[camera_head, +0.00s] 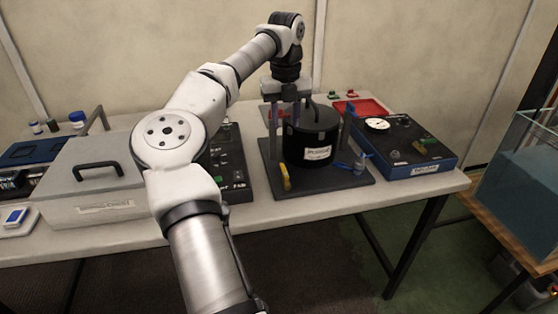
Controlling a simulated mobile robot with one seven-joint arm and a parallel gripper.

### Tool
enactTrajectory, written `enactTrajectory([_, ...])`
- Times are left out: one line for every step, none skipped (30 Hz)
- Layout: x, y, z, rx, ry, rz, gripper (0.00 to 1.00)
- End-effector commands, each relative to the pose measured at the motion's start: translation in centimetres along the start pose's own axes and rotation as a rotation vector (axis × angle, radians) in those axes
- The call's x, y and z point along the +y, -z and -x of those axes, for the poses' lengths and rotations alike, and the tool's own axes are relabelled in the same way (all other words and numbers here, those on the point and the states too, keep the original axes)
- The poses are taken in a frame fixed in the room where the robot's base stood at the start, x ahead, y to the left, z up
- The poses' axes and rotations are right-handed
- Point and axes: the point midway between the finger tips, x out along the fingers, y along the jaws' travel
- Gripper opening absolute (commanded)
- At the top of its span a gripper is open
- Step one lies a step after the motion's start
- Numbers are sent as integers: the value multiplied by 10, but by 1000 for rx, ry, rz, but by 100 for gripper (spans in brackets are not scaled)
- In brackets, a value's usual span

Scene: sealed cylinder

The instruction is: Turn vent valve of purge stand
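A blue box-shaped stand (408,168) sits at the right end of the table, with a white round gauge (377,124) on its dark top. A small green handle (429,141) and a dark fitting beside it are also on that top. The label on its front is too small to read, so I cannot be sure that this is the purge stand or which part is the vent valve. My gripper (284,122) points down beside the left of a black cylinder (311,137), left of the blue stand. Its two fingers look apart, with nothing visible between them; the fingertips are partly hard to make out.
The cylinder stands on a dark base plate (330,188) with a yellow handle (286,178) and a blue clamp (350,166). A red tray (365,108) lies behind. A grey lidded case (90,180) is at left. A glass tank (525,160) stands at far right.

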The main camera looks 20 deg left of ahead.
Motion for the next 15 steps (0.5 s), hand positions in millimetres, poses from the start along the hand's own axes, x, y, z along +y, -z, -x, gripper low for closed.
enactTrajectory([5, -1, -1, 0, -14, 11, 35])
enactTrajectory([6, -1, -3, 1, -17, 13, 35])
enactTrajectory([6, -1, -7, 1, -18, 13, 35])
enactTrajectory([6, -1, -10, 2, -17, 12, 35])
enactTrajectory([6, -1, -14, 2, -16, 12, 35])
enactTrajectory([6, -1, -20, 3, -15, 12, 35])
enactTrajectory([6, -1, -26, 4, -14, 11, 35])
enactTrajectory([6, 0, -32, 4, -13, 11, 35])
enactTrajectory([6, -1, -40, 3, -13, 10, 35])
enactTrajectory([6, 0, -46, 4, -13, 9, 35])
enactTrajectory([5, 0, -53, 5, -13, 9, 35])
enactTrajectory([5, 0, -62, 5, -12, 9, 35])
enactTrajectory([5, 0, -68, 6, -12, 9, 35])
enactTrajectory([5, 0, -75, 4, -12, 10, 35])
enactTrajectory([5, 0, -83, 4, -11, 9, 35])
